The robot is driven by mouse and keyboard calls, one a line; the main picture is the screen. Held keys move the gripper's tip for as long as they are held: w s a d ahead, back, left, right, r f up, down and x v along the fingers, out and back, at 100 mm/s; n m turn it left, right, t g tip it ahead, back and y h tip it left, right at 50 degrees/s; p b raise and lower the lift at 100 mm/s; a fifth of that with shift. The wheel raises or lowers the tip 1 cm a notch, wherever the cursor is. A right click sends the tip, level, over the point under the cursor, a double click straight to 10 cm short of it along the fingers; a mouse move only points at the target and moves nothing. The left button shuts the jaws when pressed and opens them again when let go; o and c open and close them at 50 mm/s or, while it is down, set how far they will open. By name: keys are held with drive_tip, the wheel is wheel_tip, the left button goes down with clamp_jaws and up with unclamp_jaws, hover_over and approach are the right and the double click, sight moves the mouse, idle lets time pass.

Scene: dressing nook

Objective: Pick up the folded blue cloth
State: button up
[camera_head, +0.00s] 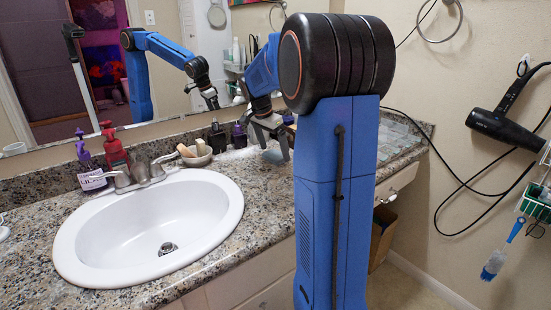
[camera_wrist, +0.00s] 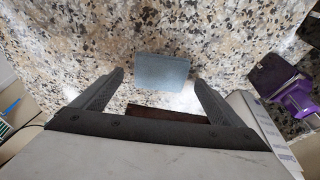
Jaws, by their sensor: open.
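The folded blue cloth (camera_wrist: 163,71) is a small grey-blue rectangle lying flat on the speckled granite counter. In the wrist view it sits just beyond and between my fingertips, with the counter bare around it. In the head view a bit of it (camera_head: 271,157) shows by my fingers, partly hidden by them. My gripper (camera_wrist: 159,78) is open and empty, pointing down at the counter; it also shows in the head view (camera_head: 273,151), left of my blue arm. I cannot tell the exact height of the fingertips above the cloth.
A purple bottle (camera_head: 239,136) and a dark bottle (camera_head: 217,138) stand by the mirror, left of my gripper. A soap dish (camera_head: 196,160), faucet (camera_head: 140,173) and white sink (camera_head: 80,250) are farther left. A hair dryer (camera_head: 495,124) hangs on the right wall.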

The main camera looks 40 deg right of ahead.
sight(274, 155)
drive_tip(key=shift+x, duration=0.8)
drive_tip(key=c, duration=1.1)
drive_tip(key=shift+c, duration=0.2)
drive_tip(key=shift+r, duration=0.1)
wheel_tip(274, 155, up, 18)
drive_tip(key=o, duration=0.4)
drive_tip(key=shift+c, duration=1.4)
drive_tip(key=shift+a, duration=0.1)
